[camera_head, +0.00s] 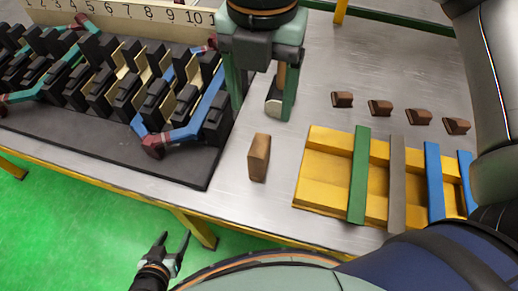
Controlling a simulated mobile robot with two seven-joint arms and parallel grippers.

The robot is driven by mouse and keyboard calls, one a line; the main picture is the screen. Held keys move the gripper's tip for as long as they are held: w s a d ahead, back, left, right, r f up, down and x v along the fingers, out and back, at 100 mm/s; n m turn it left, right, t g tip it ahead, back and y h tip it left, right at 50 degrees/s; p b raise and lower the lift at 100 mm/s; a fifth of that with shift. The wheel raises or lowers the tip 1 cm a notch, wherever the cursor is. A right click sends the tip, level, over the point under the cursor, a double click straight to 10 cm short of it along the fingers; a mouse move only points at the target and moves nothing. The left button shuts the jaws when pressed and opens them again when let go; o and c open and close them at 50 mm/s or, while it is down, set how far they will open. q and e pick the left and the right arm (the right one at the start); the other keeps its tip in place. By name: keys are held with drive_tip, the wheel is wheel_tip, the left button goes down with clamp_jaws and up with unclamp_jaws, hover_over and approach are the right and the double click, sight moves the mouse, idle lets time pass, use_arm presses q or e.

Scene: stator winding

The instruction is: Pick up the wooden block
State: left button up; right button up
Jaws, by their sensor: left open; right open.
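The wooden block (259,158) is brown and stands upright on the metal table, between the dark stator mat and the yellow tray. My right gripper (260,108) comes down from the top with its green fingers spread wide, beyond the block and apart from it. Between or behind these fingers is a tool with a brown handle and a pale, dark-edged head (274,103); I cannot tell its exact place in depth. My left gripper (176,240) is small and dark at the lower left, open and empty, over the green floor off the table's front edge.
A stator row (150,95) with coloured wires lies on a dark mat, with a numbered strip (130,13) behind. The yellow tray (318,190) holds green, grey and blue bars. Several small brown pieces (380,108) line up behind it. Bare table (318,62) shows at the back.

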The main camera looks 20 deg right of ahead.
sight(259, 145)
wheel_tip(259, 145, down, 11)
drive_tip(key=shift+a+f, duration=0.15)
drive_tip(key=shift+f, duration=0.05)
clamp_jaws()
idle(0.8)
idle(0.9)
